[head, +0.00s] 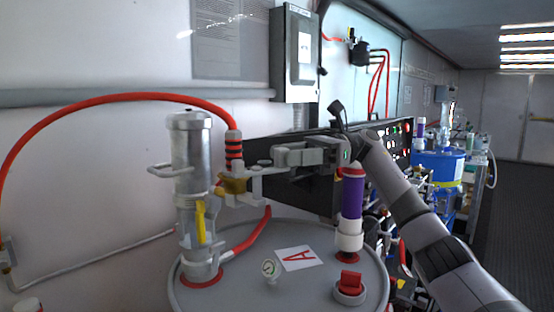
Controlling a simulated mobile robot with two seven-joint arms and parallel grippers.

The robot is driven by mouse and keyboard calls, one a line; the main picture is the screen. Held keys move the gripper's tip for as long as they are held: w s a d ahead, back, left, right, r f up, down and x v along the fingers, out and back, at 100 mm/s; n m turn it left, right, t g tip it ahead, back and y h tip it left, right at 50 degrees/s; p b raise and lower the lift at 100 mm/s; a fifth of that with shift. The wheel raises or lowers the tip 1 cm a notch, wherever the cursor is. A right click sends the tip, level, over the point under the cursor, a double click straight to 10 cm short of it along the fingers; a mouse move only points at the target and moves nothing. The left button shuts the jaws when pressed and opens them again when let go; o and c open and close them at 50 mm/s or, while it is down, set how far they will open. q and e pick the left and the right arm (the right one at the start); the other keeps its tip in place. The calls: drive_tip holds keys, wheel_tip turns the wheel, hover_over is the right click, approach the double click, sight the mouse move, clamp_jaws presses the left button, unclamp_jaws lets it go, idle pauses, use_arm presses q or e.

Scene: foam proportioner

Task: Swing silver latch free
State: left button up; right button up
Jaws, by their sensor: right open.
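A brass coupling (233,186) sits under the black-and-red banded end of the red hose, beside the silver pump cylinder (188,140). A pale silver latch piece (257,171) sticks out from the coupling's right side. Which part of it is the moving latch is too small to tell. My right gripper (280,157) comes in from the right, with its fingers pointing left. It is open, and its fingertips are just right of the coupling, close to the latch. I cannot tell whether they touch it. My left gripper is not in view.
A purple-and-red cylinder (352,196) stands upright below my right wrist. A wall box (296,52) hangs behind.

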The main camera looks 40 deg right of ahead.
drive_tip(key=shift+v, duration=1.65)
drive_tip(key=shift+a, duration=0.1)
